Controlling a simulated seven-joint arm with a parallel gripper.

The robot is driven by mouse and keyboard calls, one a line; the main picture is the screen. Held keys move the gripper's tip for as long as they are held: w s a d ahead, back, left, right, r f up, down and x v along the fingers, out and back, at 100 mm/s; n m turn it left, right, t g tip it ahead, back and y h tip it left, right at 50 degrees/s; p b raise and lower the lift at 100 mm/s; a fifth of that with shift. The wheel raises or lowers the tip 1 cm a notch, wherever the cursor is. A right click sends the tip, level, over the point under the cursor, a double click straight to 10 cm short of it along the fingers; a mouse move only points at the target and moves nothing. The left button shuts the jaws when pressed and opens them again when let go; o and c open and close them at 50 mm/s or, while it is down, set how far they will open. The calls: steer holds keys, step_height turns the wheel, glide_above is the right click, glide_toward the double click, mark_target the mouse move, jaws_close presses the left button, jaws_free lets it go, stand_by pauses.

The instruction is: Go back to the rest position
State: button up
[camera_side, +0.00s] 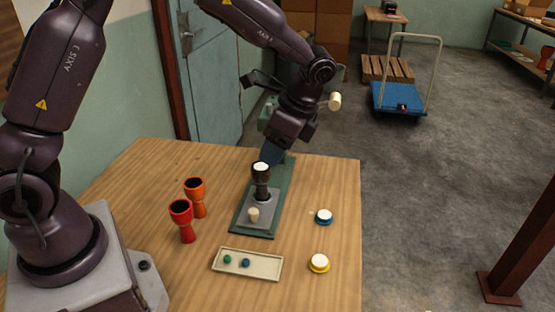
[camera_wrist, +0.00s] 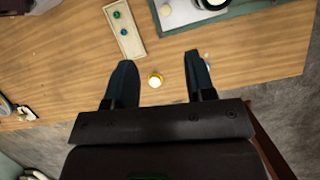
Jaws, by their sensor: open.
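My gripper (camera_side: 270,152) hangs over the far end of the green fixture board (camera_side: 243,222), behind the black goblet drum (camera_side: 262,190). In the wrist view its two fingers (camera_wrist: 159,58) are apart with nothing held between them. The black drum stands upright on the fixture's grey plate and has a white top.
A red goblet (camera_side: 182,220) and an orange goblet (camera_side: 196,197) stand left of the fixture. A tray (camera_side: 260,265) holds green and blue knobs. A blue-rimmed drumhead (camera_side: 324,216) lies to the right. A green post (camera_side: 268,115) stands behind the fixture, near my wrist.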

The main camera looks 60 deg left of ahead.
steer(key=s+r+n+t+h, duration=0.1)
steer(key=s+r+n+t, duration=0.3)
steer(key=s+r, duration=0.3)
steer(key=s+r+n+t+h, duration=0.2)
steer(key=s+r+n+t, duration=0.2)
steer(key=s, duration=0.7)
steer(key=shift+s+a+r+n, duration=0.35)
steer(key=shift+r+n, duration=0.95)
steer(key=shift+r, duration=0.15)
